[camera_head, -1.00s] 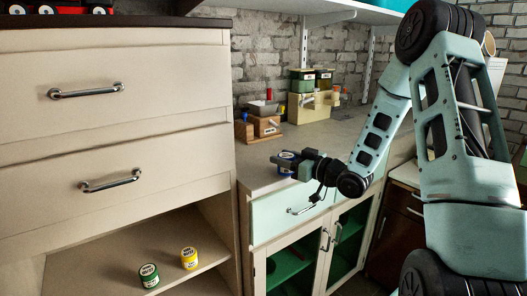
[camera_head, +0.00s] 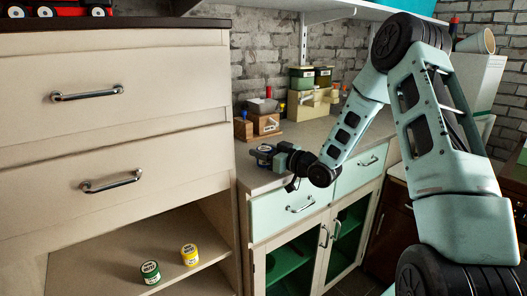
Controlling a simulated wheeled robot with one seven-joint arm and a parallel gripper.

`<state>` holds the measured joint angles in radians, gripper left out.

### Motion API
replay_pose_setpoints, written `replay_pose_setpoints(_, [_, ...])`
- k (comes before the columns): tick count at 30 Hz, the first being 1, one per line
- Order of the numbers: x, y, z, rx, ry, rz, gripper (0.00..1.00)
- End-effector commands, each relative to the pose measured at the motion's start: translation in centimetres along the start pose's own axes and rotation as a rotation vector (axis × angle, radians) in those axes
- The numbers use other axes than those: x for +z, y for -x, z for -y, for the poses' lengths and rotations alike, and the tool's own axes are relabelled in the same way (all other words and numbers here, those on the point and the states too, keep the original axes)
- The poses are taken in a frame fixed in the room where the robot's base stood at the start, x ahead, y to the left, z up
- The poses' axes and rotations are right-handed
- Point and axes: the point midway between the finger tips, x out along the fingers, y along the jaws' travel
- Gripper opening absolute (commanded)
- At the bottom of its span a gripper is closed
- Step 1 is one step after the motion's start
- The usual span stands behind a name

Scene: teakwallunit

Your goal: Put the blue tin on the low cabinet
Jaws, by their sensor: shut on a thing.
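The blue tin (camera_head: 265,148), with a pale label, is held between the fingers of my gripper (camera_head: 269,157). My gripper is shut on it, and the fingers hide part of it. The tin is over the near left part of the grey top of the low cabinet (camera_head: 325,134). I cannot tell whether it touches that top. The cabinet has pale green drawers and glass doors below.
Wooden boxes (camera_head: 265,124) and stacked tins and boxes (camera_head: 312,98) stand farther back on the top. The tall cream cabinet (camera_head: 130,135) rises close on the left. A green tin (camera_head: 150,272) and a yellow tin (camera_head: 190,255) sit on its open shelf.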

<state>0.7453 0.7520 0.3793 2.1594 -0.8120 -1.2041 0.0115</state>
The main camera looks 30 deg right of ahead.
Motion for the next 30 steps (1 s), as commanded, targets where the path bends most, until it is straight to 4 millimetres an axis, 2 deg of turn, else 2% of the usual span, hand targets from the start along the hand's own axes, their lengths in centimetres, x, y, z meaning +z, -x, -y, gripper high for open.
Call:
replay_pose_setpoints(1, [0.3,0.0,0.0,-0.001,0.0,0.0,0.21])
replay_pose_setpoints(2, [0.2,0.0,0.0,0.0,0.0,0.0,0.5])
replay_pose_setpoints(3, [0.2,0.0,0.0,0.0,0.0,0.0,0.61])
replay_pose_setpoints(4, [0.2,0.0,0.0,0.0,0.0,0.0,0.66])
replay_pose_setpoints(15, [-0.4,0.0,0.0,0.0,0.0,0.0,0.66])
replay_pose_setpoints(20, [0.0,2.5,-0.1,0.003,0.001,0.001,0.66])
replay_pose_setpoints(30, [0.0,9.5,-0.1,0.004,0.0,0.001,0.66])
